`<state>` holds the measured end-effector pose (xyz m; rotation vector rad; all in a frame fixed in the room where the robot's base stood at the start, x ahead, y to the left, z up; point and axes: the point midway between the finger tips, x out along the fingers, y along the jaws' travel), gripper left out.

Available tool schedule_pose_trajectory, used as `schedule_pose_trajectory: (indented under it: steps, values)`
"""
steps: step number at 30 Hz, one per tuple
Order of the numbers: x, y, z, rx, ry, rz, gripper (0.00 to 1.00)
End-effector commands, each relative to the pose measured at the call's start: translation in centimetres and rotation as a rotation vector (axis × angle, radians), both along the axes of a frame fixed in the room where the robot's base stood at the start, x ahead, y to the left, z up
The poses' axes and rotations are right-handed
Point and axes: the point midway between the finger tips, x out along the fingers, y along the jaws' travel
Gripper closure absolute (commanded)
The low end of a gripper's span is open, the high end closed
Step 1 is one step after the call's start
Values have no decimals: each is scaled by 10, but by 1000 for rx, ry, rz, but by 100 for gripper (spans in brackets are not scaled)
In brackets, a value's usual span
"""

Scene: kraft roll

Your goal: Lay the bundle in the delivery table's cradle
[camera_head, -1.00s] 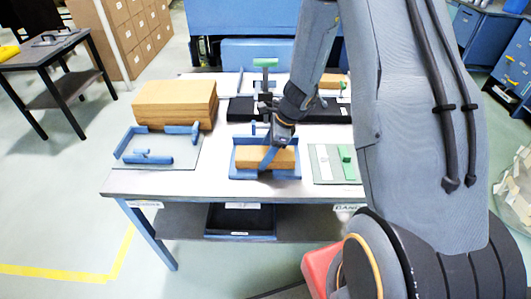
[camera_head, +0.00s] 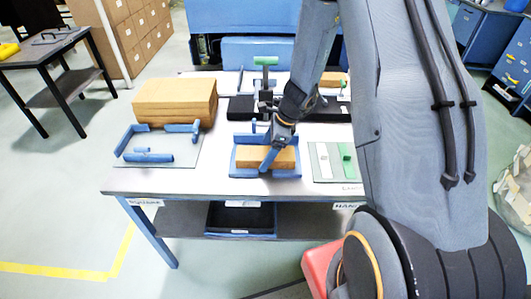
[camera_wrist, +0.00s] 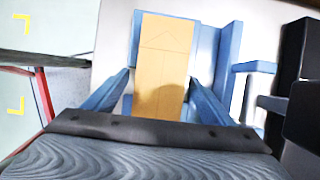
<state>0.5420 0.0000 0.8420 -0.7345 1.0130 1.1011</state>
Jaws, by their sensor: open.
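A tan bundle (camera_head: 277,158), block-shaped, lies in a blue open-fronted holder (camera_head: 290,174) near the front middle of the work table. In the wrist view the bundle (camera_wrist: 163,50) lies between the two blue fingers of my gripper (camera_wrist: 160,88), which are open. A gap shows on the right side; I cannot tell whether the left finger touches. A small side table (camera_head: 42,60) stands at the far left with a dark, flat item (camera_head: 55,36) on top. I cannot tell whether that item is the cradle.
A large brown stack (camera_head: 174,102) stands on the left of the work table (camera_head: 215,183). A blue corner fixture (camera_head: 150,157) lies before it. A plate with a green handle (camera_head: 346,152) is at right. Dark equipment with a green-topped post (camera_head: 265,62) stands behind. Open floor separates the tables.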

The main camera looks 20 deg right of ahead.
Motion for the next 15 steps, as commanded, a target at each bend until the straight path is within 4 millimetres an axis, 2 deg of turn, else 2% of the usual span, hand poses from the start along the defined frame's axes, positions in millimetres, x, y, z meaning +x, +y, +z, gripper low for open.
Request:
schedule_pose_trajectory:
  steps: [5, 15]
  values:
    - [-1, -9, 22, -2, -5, -1, 23]
    - [-9, -32, 78, -2, -5, -1, 23]
